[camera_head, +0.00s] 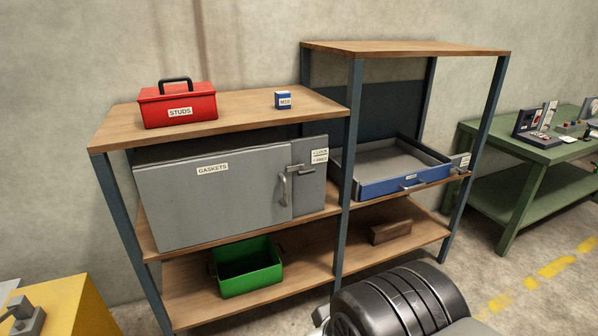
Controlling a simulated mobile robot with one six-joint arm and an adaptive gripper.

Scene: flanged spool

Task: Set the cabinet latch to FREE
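The grey cabinet (225,205), labelled GASKETS, sits on the middle shelf of the left rack. Its door looks shut and has a vertical handle (284,189) near its right edge. The cabinet latch (300,169) is a small metal lever right of the handle, at the door's right edge, and lies roughly level. Two small white labels (320,156) are above and right of it; their text is too small to read surely, as is the latch's exact setting. My gripper is not in view. A dark ribbed part of my own body shows at the bottom.
A red STUDS toolbox (178,104) and a small blue box (283,100) stand on top. A green bin (247,267) is below. A blue drawer (388,184) stands open at right, with its own small latch (460,171). A green bench (520,150) is farther right.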

